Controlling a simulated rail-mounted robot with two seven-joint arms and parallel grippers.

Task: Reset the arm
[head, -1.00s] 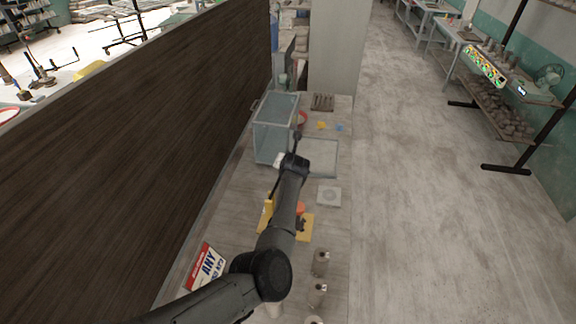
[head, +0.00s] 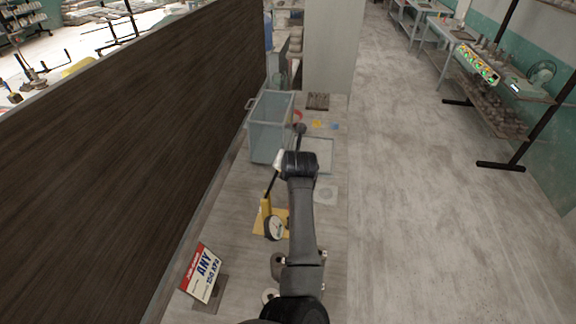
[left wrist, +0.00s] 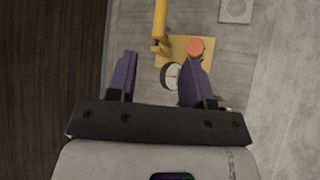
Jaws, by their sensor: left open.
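My left arm rises from the bottom edge of the head view, and its upper joint stands over the bench (head: 225,240). The arm hides the left gripper in that view. In the left wrist view my left gripper (left wrist: 159,62) has its two purple fingers apart, with nothing held. Beyond and below the fingers is a yellow stand (left wrist: 200,45) with a round dial (left wrist: 171,77) and an orange knob (left wrist: 196,47). The right finger partly covers the dial's edge. My right gripper is in neither view.
A dark wooden partition (head: 130,130) runs along the bench's left side. A glass-sided box (head: 268,135) stands at the back. A pale square tile (head: 326,194) lies beyond the stand. A red-and-white sign (head: 201,273) stands at the front left. The floor aisle (head: 430,220) is clear.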

